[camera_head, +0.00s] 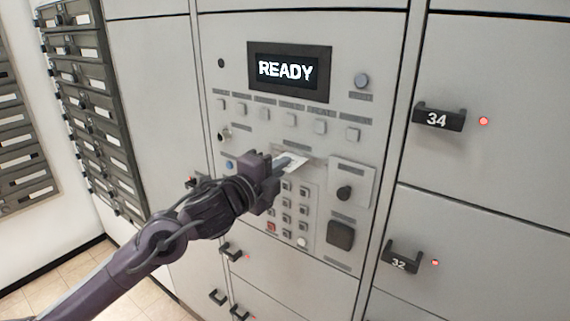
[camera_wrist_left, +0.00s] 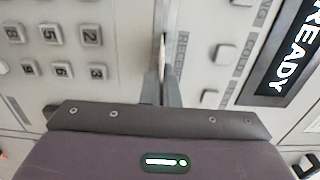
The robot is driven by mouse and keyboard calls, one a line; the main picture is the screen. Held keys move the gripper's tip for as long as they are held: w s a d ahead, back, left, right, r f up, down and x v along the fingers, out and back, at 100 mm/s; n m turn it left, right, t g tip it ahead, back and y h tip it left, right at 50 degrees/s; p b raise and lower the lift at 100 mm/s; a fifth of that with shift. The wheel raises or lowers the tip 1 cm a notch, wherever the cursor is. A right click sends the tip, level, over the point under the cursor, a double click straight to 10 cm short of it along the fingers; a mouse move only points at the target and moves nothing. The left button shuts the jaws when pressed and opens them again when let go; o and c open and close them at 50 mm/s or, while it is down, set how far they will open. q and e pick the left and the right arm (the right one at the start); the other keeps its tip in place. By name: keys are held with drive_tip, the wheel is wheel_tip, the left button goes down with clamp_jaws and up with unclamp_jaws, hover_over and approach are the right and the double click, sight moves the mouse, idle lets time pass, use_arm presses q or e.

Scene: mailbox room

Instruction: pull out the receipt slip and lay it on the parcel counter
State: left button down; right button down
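The receipt slip (camera_head: 295,162) is a small white paper at the panel, just above the keypad. My left gripper (camera_head: 284,164) reaches it from the left, with its fingers close together at the slip. In the left wrist view the slip (camera_wrist_left: 162,52) shows nearly edge-on as a thin pale strip, and the fingers (camera_wrist_left: 161,88) close on it from both sides. The slip's far end is at the panel; the gripper and the angle partly hide it. My right gripper is in neither view. The parcel counter is not in view.
Locker doors with protruding handles 34 (camera_head: 438,118) and 32 (camera_head: 399,262) lie to the right. Dark mailboxes (camera_head: 88,105) stand at left.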

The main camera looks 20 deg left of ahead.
use_arm(q)
drive_tip(key=v, duration=0.6)
drive_tip(key=shift+b, duration=0.45)
drive_tip(key=shift+s, duration=0.15)
idle(0.3)
